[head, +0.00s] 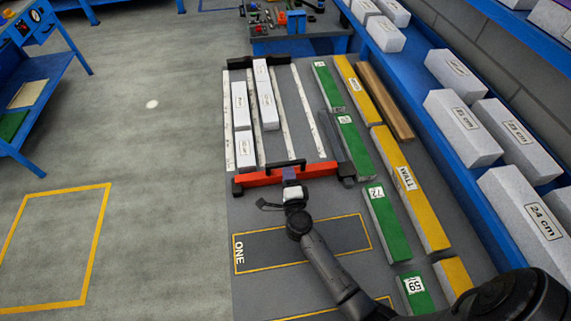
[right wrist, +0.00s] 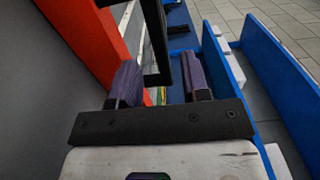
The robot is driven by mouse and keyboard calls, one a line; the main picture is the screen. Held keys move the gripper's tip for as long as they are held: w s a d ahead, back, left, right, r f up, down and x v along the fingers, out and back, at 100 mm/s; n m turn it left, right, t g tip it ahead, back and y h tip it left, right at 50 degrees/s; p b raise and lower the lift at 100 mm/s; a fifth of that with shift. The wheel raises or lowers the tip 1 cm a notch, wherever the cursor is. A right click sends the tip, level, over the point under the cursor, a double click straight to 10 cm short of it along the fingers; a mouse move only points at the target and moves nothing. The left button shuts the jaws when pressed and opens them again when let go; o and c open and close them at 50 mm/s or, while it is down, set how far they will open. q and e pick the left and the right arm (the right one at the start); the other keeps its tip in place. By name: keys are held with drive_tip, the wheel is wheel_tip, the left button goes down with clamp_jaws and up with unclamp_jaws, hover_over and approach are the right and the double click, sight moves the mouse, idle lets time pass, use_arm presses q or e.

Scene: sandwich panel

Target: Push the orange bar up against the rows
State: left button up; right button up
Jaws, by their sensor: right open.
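The orange bar (head: 262,178) lies across the near ends of the white rails, with a black handle (head: 284,164) on it. My left gripper is not in view.
Green blocks (head: 380,218) and yellow beams (head: 402,180) lie to the right of the rails. A blue shelf (head: 431,110) with grey blocks runs along the right. A black end bar (head: 272,60) closes the far end.

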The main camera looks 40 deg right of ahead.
sight(286, 163)
drive_tip(key=shift+b+x, duration=0.4)
drive_tip(key=shift+x, duration=2.35)
clamp_jaws()
